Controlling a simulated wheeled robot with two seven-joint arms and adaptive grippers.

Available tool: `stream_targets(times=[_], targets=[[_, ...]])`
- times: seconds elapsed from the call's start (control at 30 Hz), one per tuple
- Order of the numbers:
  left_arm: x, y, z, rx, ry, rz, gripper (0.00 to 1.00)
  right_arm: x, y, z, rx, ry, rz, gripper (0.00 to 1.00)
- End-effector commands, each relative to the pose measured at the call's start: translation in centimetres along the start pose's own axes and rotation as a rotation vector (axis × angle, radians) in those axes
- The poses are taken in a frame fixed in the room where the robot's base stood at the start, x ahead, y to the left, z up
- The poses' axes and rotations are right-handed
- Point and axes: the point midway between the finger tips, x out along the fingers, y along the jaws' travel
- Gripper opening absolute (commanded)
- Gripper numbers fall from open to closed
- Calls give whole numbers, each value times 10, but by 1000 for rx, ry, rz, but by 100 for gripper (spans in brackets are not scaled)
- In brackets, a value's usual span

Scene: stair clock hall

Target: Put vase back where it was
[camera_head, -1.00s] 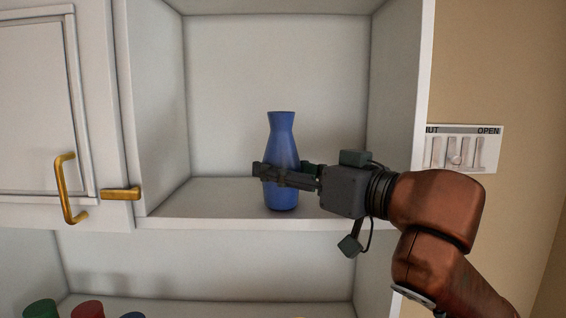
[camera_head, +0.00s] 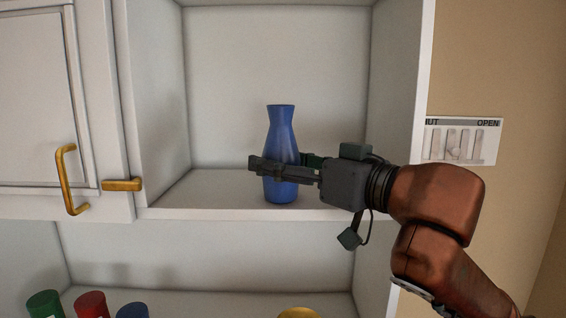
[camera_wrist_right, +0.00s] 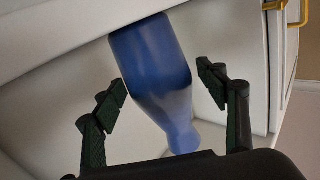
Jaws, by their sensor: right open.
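The blue vase (camera_head: 282,130) stands upright on the shelf (camera_head: 215,196) of the open cabinet, near its front edge. My right gripper (camera_head: 280,167) reaches in from the right at the vase's lower body, with one finger passing in front of it. In the right wrist view the vase (camera_wrist_right: 158,75) lies between the two open fingers of the gripper (camera_wrist_right: 165,92), with a visible gap on both sides. My left gripper is not in view.
A white door with a brass handle (camera_head: 65,180) is at the left. Below are green (camera_head: 45,304), red (camera_head: 91,305) and blue (camera_head: 132,311) objects and a yellow one (camera_head: 298,313). A switch panel (camera_head: 462,141) is on the wall at right.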

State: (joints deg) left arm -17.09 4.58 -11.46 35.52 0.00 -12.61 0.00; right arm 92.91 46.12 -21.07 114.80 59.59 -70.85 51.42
Motion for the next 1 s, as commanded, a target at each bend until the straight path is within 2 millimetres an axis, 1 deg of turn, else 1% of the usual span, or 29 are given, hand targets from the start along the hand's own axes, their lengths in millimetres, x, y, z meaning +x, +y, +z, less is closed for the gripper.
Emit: stream_targets(times=[0.17,0.4,0.5,0.6,0.7,0.8,1.0], targets=[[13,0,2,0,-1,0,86,-25,1,1,-1,4,1,67],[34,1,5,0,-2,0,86,-77,2,2,-1,4,3,67],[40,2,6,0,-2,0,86,-94,0,2,-2,3,1,67],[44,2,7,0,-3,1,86,-108,0,1,-1,2,1,67],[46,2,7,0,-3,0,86,-116,0,0,-1,1,1,67],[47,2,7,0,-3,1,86,-120,0,0,0,1,0,67],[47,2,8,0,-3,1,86,-121,0,-1,0,1,0,67]])
